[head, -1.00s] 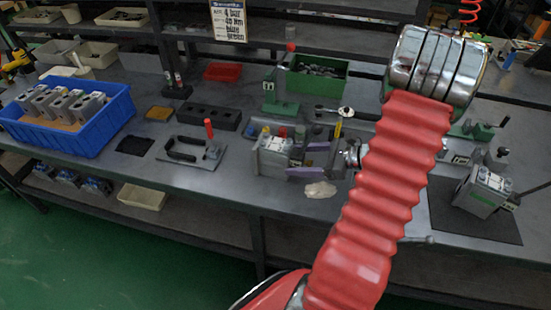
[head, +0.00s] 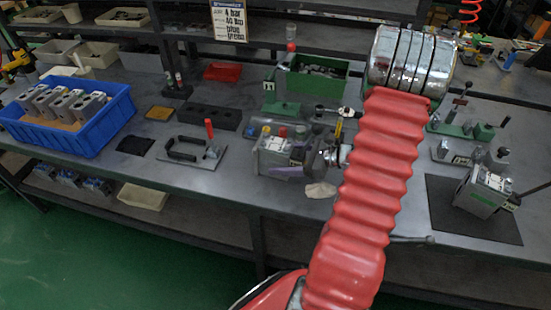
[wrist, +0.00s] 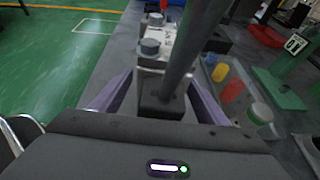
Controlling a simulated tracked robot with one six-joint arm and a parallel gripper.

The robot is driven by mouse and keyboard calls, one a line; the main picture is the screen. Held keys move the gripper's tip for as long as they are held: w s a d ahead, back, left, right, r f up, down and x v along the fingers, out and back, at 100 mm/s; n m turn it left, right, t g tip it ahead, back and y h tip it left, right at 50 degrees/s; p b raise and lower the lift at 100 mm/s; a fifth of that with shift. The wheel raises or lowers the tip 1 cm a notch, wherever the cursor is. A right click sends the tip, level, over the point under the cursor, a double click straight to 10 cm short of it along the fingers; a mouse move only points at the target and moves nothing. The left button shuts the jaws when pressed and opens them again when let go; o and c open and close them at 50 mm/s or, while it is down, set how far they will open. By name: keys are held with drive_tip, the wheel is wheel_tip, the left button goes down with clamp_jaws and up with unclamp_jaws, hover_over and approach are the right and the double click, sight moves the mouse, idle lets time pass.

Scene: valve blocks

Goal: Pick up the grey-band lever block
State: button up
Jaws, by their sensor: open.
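A grey lever block (head: 270,155) with bolts on top stands near the front edge of the bench, left of my arm. In the wrist view the block (wrist: 150,55) is straight ahead, with a dark lever rod rising from it across the picture. The colour of its band cannot be made out. My gripper (head: 298,160) is open, its purple fingers reaching along the block's two sides. In the wrist view the gripper (wrist: 158,95) has one finger either side of the block's near end. Whether the fingers touch it is unclear.
Another lever block (head: 483,192) with a green band sits on a dark mat at right. A blue crate (head: 75,135) holds several blocks at left. A plate with a black handle and red-tipped lever (head: 209,130) lies left of the near block. Coloured caps (wrist: 231,90) stand close on the right.

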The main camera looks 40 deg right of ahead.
drive_tip(key=shift+c, duration=0.5)
clamp_jaws()
idle(0.7)
drive_tip(key=shift+r, duration=0.1)
